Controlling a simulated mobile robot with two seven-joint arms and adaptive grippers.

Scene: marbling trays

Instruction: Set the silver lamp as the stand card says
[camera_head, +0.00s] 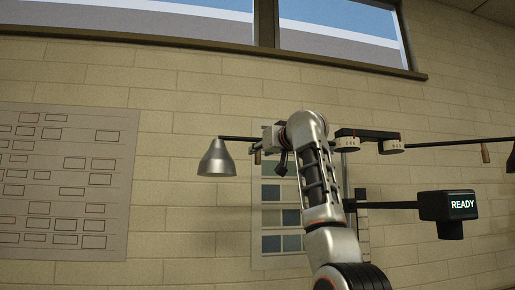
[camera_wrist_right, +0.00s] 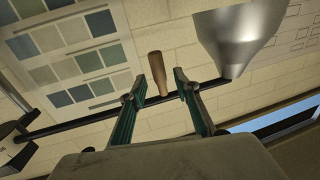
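The silver lamp (camera_head: 217,160) is a cone shade at the left end of a black bar, open side down; it also shows in the right wrist view (camera_wrist_right: 238,35). A wooden handle (camera_head: 257,157) hangs from the same bar, right of the shade. My right gripper (camera_wrist_right: 164,86) is open, with green-sided fingers spread on either side of this handle (camera_wrist_right: 158,72) in the right wrist view. I cannot tell whether they touch it. My right forearm hides part of the stand in the head view. No card is clearly readable. My left gripper is out of view.
Two pale dials (camera_head: 390,146) with tiny marks sit under the stand's black top. A second bar (camera_head: 450,142) runs right, with another wooden handle (camera_head: 485,153) and a partly cut-off shade. A black box (camera_head: 449,212) reads READY. A colour-swatch board (camera_head: 271,240) is behind my arm.

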